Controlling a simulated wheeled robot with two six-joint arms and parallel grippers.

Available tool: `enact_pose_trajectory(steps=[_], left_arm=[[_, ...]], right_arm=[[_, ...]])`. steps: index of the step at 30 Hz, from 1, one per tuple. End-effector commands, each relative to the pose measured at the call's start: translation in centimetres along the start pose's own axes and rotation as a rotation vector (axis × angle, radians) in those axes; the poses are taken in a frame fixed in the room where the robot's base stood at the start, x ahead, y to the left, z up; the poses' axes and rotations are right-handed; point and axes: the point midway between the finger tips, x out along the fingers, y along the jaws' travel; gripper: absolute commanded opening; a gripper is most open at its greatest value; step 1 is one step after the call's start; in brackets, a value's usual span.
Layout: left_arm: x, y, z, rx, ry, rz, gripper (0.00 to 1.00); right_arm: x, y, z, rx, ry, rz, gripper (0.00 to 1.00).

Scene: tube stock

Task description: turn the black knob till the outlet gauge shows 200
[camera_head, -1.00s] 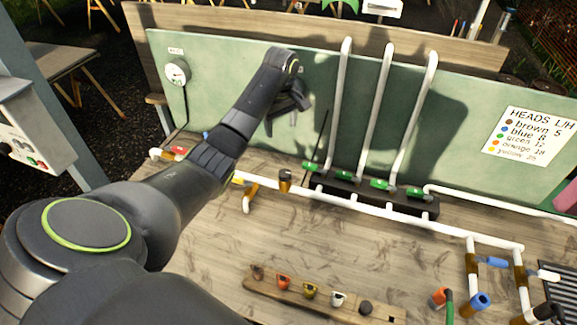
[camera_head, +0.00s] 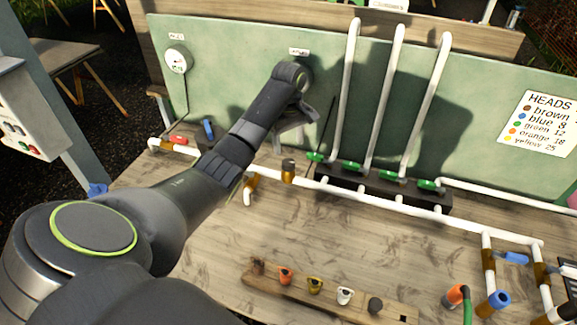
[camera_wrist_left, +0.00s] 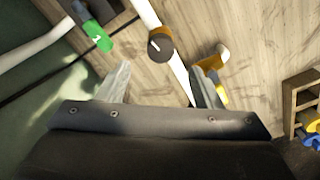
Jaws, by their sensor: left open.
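The black knob (camera_head: 288,166) tops a brown-gold fitting on the white pipe, left of the green valves. In the left wrist view the knob (camera_wrist_left: 160,46) shows a pale line on its face. My left gripper (camera_head: 293,128) is open and empty, above and behind the knob in the head view. In the left wrist view the knob lies beyond the open fingers (camera_wrist_left: 160,85), apart from them and roughly between them. A small label (camera_head: 299,51) shows on the green board above my arm. No gauge shows under it, where my arm blocks the view. My right gripper is not seen.
Another gauge (camera_head: 179,60) hangs at the board's left; its reading is too small. Green valves (camera_head: 392,176) and tall white pipes (camera_head: 386,100) stand right of my gripper. A wooden rack (camera_head: 325,299) holds several coloured heads. The bench middle (camera_head: 370,245) is clear.

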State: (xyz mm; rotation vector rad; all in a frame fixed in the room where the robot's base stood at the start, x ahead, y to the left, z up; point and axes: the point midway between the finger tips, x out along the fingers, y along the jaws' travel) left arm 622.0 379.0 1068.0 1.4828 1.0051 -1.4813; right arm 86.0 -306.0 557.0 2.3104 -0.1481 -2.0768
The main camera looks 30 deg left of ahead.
Motion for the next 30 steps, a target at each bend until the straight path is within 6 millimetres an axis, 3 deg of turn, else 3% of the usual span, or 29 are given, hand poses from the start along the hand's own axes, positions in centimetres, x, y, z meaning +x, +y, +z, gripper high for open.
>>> enact_pose_trajectory(steps=[1,6,12,24,30], left_arm=[[0.7,-0.1,0.1,-0.001,-0.004,-0.006,0.59],[4.1,-0.1,0.1,-0.001,-0.003,-0.006,0.59],[6.5,-0.1,0.1,-0.001,-0.002,-0.003,0.59],[7.3,-0.1,0.0,0.0,0.0,-0.002,0.59],[7.3,-0.1,0.0,0.0,0.0,-0.002,0.33]], right_arm=[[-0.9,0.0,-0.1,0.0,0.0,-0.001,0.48],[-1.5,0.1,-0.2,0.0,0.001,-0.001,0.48],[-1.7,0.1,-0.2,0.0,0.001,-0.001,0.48],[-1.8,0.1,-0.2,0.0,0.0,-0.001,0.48],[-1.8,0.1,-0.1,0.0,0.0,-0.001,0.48]])
